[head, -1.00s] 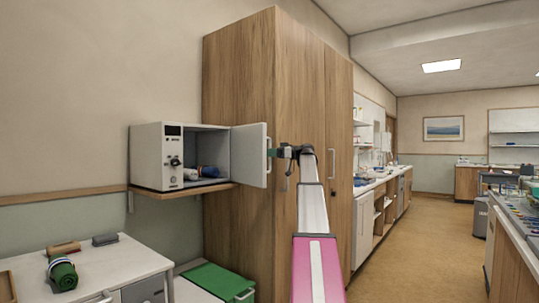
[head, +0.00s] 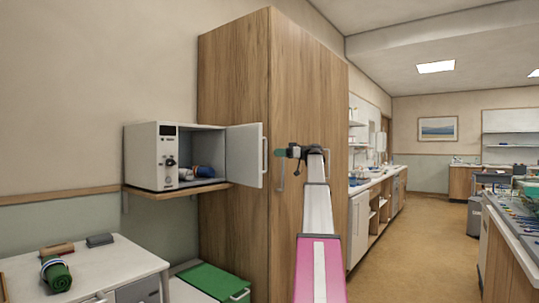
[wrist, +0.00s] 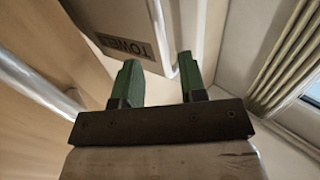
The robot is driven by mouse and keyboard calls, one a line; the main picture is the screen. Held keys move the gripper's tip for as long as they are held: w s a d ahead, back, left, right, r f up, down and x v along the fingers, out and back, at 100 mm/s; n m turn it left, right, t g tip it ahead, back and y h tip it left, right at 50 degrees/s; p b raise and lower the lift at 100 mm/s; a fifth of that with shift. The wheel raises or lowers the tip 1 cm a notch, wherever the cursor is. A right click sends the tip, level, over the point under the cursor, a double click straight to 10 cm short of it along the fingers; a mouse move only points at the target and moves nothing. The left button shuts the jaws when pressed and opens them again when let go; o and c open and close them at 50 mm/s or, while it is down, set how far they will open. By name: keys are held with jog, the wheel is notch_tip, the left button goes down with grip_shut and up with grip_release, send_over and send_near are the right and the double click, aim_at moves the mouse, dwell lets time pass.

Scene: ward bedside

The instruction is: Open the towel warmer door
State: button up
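The towel warmer (head: 143,157) is a white box with a dark display and a knob, on a wooden wall shelf. Its door (head: 243,156) stands wide open, swung out to the right. The door's upright handle (head: 264,155) is on the side facing my gripper. My gripper (head: 279,153) is just right of the handle, with a small gap between them. In the wrist view, my gripper's green fingers (wrist: 158,72) are spread with nothing between them. A door panel with a "TOWELS" label (wrist: 122,46) shows beyond them. Rolled blue and white items (head: 203,171) lie inside the warmer.
A tall wooden cabinet (head: 235,85) stands behind the door and my arm. Below are a white bedside unit (head: 85,270) with a green roll (head: 56,274) and a green-lidded bin (head: 213,278). Open floor (head: 425,240) lies to the right.

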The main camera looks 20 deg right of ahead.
jog(key=shift+v, duration=2.2)
